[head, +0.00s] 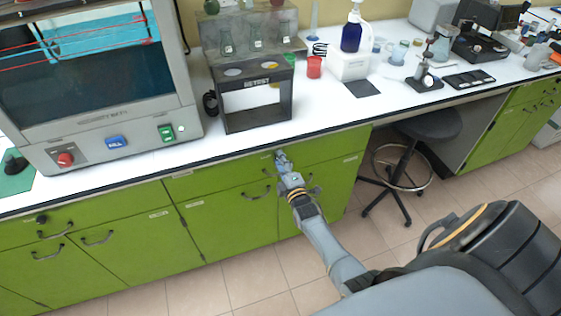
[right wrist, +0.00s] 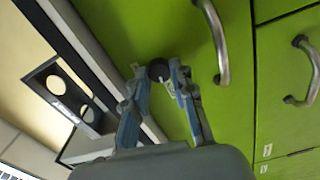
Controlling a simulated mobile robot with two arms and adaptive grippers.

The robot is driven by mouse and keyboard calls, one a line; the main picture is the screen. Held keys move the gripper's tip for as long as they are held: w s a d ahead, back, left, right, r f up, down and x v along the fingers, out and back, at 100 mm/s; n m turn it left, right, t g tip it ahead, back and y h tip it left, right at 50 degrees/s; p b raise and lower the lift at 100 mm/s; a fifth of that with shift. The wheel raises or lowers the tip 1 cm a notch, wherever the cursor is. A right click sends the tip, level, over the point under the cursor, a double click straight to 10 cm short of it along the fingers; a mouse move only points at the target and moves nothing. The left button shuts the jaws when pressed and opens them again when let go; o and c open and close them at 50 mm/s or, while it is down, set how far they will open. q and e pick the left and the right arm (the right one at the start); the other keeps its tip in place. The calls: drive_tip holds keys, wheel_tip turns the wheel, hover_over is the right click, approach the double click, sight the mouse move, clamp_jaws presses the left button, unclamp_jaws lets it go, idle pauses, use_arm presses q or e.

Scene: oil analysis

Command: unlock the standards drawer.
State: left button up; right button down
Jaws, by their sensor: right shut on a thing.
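The green standards drawer (head: 235,176) is shut, just under the white benchtop. I cannot read its label. A dark round lock knob (right wrist: 158,69) sits on the green front in the right wrist view, near the benchtop edge. My right gripper (head: 281,157) reaches the drawer front from below right. In the right wrist view its fingertips (right wrist: 157,75) stand on both sides of the knob, shut on it. The fingers hide part of the knob, and I cannot tell how far it is turned. The drawer's curved handle (right wrist: 219,45) is beside the right finger. My left gripper is out of view.
A dark rack marked "RETEST" (head: 256,119) stands on the bench above the drawer. A large machine (head: 100,125) is at left. Another dark knob (head: 41,219) is on a left drawer. A stool (head: 393,170) stands on the floor at right.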

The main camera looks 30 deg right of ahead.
drive_tip(key=shift+n, duration=0.6)
drive_tip(key=c, duration=1.1)
unclamp_jaws()
drive_tip(key=shift+s, duration=0.1)
drive_tip(key=v, duration=1.2)
drive_tip(key=shift+f, duration=0.1)
